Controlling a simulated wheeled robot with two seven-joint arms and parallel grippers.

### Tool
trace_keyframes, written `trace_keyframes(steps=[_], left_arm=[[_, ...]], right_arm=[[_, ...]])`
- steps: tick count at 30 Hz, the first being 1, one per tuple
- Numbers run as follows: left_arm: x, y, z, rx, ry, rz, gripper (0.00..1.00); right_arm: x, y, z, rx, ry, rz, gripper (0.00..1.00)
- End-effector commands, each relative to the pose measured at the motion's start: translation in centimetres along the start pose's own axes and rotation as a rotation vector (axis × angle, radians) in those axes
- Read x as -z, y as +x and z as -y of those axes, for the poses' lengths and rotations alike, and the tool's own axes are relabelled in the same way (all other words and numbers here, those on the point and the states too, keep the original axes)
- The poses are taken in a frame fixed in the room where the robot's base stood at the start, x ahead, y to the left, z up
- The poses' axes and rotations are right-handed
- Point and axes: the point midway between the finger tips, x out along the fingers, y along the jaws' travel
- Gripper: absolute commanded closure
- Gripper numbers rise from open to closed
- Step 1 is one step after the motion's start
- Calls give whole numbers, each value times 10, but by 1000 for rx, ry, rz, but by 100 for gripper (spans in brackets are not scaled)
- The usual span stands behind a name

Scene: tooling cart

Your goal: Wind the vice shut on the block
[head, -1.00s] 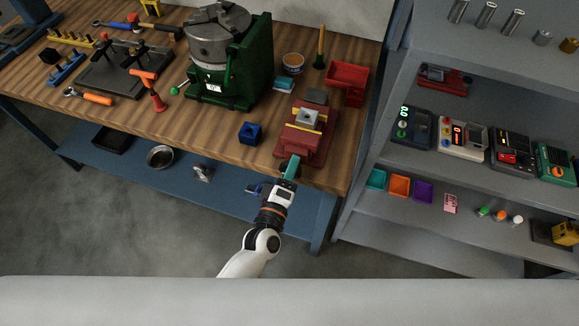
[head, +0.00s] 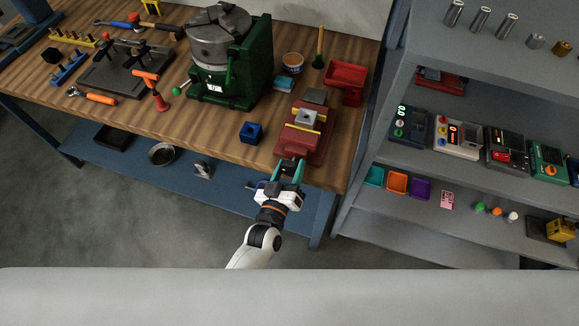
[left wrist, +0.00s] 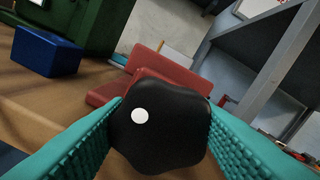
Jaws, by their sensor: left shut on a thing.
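The red vice (head: 305,136) stands at the front right of the wooden bench. A grey metal block (head: 305,118) sits between its jaws, next to yellow strips; I cannot tell whether the jaws touch it. My left gripper (head: 289,169) is at the front end of the vice. In the left wrist view its teal fingers (left wrist: 160,140) are shut on a black lobed knob (left wrist: 160,125) with a white dot, and the red vice body (left wrist: 155,75) shows behind it. My right gripper is not in view.
A blue block (head: 251,132) stands left of the vice. A green machine with a grey chuck (head: 218,42) stands further back. A red bin (head: 347,76) is behind the vice. A grey shelf unit (head: 375,185) stands close on the right.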

Motion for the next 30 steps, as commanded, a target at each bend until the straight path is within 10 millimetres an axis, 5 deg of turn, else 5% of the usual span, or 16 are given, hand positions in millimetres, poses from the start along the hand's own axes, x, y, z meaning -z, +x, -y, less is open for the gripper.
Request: trace_keyframes(steps=[20,21,24,30], left_arm=[[2,-1,-1,-2,69,-5,74],[2,-1,-1,-2,69,-5,50],[2,-1,0,-1,68,-4,34],[1,0,0,-1,68,-2,30]], right_arm=[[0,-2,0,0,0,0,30],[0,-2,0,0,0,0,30],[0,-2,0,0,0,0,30],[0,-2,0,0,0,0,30]])
